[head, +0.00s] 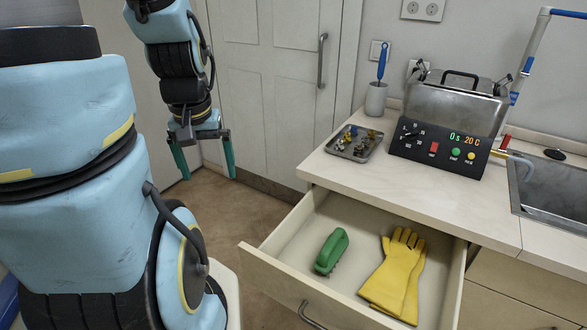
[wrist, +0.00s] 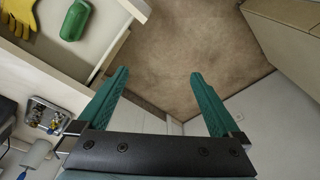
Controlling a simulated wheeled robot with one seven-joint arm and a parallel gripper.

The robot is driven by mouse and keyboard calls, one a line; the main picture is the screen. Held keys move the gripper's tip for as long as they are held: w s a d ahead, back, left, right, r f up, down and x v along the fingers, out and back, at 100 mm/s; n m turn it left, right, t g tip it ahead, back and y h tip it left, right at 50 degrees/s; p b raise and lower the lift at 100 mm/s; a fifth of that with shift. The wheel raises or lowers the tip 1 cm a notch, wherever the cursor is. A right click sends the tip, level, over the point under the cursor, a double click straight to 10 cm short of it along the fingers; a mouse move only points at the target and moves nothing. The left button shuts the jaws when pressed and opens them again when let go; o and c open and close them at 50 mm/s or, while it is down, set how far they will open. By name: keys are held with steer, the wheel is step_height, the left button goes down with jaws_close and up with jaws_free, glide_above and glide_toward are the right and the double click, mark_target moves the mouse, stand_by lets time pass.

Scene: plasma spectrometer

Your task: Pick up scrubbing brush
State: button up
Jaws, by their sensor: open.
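The green scrubbing brush (head: 331,251) lies in the open drawer (head: 275,243), near the drawer's left side. In the wrist view the brush (wrist: 75,20) shows at the upper left. My gripper (head: 205,170) hangs over the floor, to the left of the drawer and apart from it. Its two green fingers point down and stand wide apart. In the wrist view my gripper (wrist: 158,85) is open and empty, with only bare floor between the fingertips.
Yellow gloves (head: 397,275) lie in the drawer to the right of the brush. On the counter (head: 357,182) above stand a metal tray (head: 353,143) of small parts, a grey cup (head: 376,99) with a blue-handled tool, and a device (head: 445,120). The sink (head: 550,190) is at the right.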

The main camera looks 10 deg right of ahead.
steer(key=w+d+f+m+g+b, duration=0.1)
steer(key=w+d+f+m+b, duration=0.3)
steer(key=d+f, duration=0.8)
steer(key=m+b, duration=0.3)
steer(key=m, duration=0.1)
glide_above(333, 237)
steer(key=shift+g, duration=0.3)
steer(key=f, duration=0.8)
steer(key=shift+w+a+f, duration=0.15)
steer(key=shift+a+f, duration=0.05)
steer(key=shift+f, duration=0.15)
steer(key=f, duration=0.5)
steer(key=shift+d+f, duration=0.15)
steer(key=shift+d, duration=0.05)
steer(key=shift+s+d+f+p, duration=0.15)
steer(key=shift+f+p, duration=0.35)
steer(key=shift+f, duration=0.9)
steer(key=shift+s+f+p, duration=0.15)
steer(key=shift+f+p, duration=0.35)
steer(key=shift+f, duration=0.85)
steer(key=c, duration=1.4)
steer(key=shift+r, duration=0.1)
step_height(333, 237, up, 10)
steer(key=shift+f+b, duration=0.1)
steer(key=shift+b, duration=0.55)
